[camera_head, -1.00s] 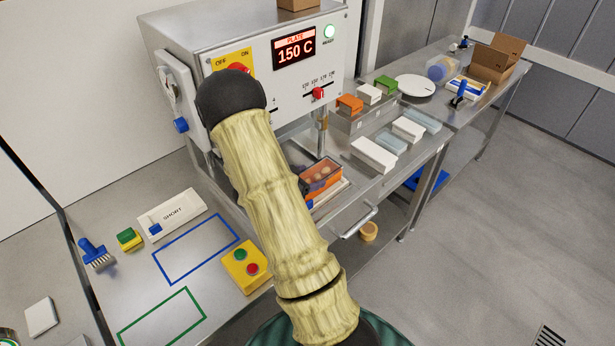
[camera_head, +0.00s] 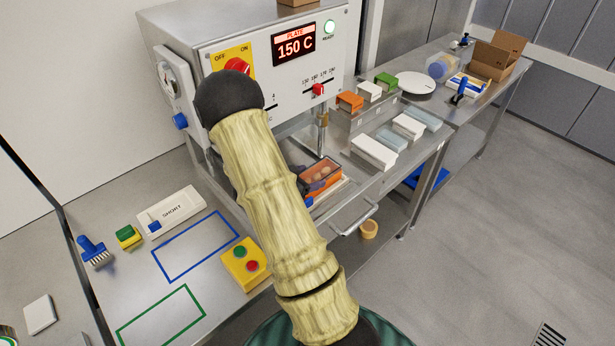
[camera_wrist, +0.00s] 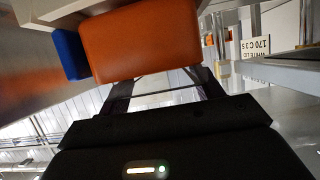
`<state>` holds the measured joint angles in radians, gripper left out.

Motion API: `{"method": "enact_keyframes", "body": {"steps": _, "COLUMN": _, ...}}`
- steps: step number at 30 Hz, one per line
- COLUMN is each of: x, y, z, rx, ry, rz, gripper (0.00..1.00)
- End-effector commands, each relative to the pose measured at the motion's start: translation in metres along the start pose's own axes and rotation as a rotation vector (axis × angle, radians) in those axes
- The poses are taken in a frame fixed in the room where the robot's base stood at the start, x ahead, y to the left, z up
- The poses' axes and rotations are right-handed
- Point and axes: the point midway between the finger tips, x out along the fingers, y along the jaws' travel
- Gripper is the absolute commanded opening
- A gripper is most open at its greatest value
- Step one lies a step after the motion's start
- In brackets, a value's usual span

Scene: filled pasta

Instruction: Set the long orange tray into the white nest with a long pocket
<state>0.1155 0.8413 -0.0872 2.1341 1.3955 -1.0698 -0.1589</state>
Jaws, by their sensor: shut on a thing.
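The long orange tray (camera_head: 320,178) holds round filled pasta under what looks like a clear layer. It is at the press opening, above a pale, whitish nest (camera_head: 335,192) with a blue piece (camera_head: 308,202) at its near side. My gripper (camera_wrist: 160,88) is shut on the orange tray, whose orange surface (camera_wrist: 140,42) fills the upper middle of the wrist view. A blue block (camera_wrist: 70,54) shows just left of it, beside a whitish edge. Most of my gripper is hidden behind my arm in the head view. I cannot tell whether the tray touches the nest, and its pocket is hidden.
The press (camera_head: 270,75) reads 150 C and stands behind my arm. A drawer handle (camera_head: 355,220) juts out in front. White and grey-blue blocks (camera_head: 373,152) stand to the right. A yellow button box (camera_head: 245,264) sits left of my arm.

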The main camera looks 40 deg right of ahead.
Motion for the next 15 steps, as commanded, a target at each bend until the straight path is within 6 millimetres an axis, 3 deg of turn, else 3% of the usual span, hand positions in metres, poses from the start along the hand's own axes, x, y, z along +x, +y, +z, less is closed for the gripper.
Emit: {"method": "enact_keyframes", "body": {"steps": 15, "x": 0.0031, "y": -0.0001, "z": 0.0068, "rx": 0.000, "ry": 0.001, "rz": 0.000, "gripper": 0.32}}
